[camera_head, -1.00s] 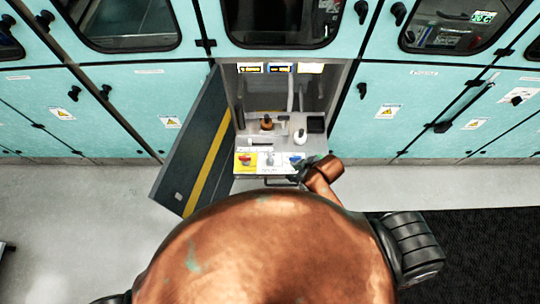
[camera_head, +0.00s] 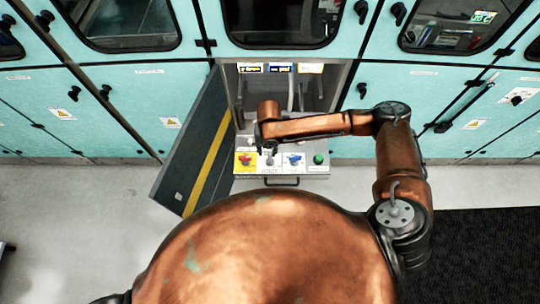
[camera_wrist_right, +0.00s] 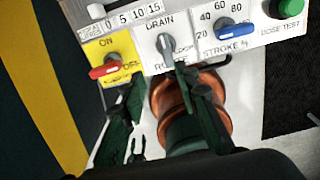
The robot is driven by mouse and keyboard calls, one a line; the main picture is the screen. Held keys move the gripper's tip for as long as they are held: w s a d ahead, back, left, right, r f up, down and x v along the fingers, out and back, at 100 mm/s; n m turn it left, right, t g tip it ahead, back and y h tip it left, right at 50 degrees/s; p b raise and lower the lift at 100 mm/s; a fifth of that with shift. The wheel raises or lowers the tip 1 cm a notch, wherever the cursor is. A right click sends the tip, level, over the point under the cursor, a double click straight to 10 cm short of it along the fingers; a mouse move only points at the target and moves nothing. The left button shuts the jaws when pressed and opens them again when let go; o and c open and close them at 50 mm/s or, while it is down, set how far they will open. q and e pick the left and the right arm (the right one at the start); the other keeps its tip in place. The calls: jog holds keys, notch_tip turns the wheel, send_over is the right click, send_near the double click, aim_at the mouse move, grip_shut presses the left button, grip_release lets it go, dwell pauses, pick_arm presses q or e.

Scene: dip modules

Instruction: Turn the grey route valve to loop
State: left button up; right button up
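The grey route valve (camera_head: 269,158) is on a white plate of the front panel, between the red and blue valves. In the right wrist view the grey handle (camera_wrist_right: 165,46) shows close up, with DRAIN printed above it and LOOP, partly covered, at its lower right. The handle points roughly down the picture; its exact setting is unclear. My right gripper (camera_head: 266,144) hangs over the panel at the grey valve. In the wrist view its dark fingers (camera_wrist_right: 161,83) are apart, the right fingertip close below the handle; contact cannot be told. My left gripper is out of view.
The red valve (camera_wrist_right: 106,71) on yellow and the blue lever (camera_wrist_right: 237,31) flank the grey valve closely. A green button (camera_head: 319,158) is at the panel's right. An open cabinet door (camera_head: 190,160) stands left.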

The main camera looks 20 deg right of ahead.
aim_at(270, 157)
jog(key=shift+w+d+r, duration=0.15)
jog(key=shift+w+d, duration=0.15)
jog(key=shift+d, duration=0.45)
notch_tip(270, 157, down, 8)
jog(key=shift+r, duration=0.15)
jog(key=shift+c, duration=0.4)
grip_shut()
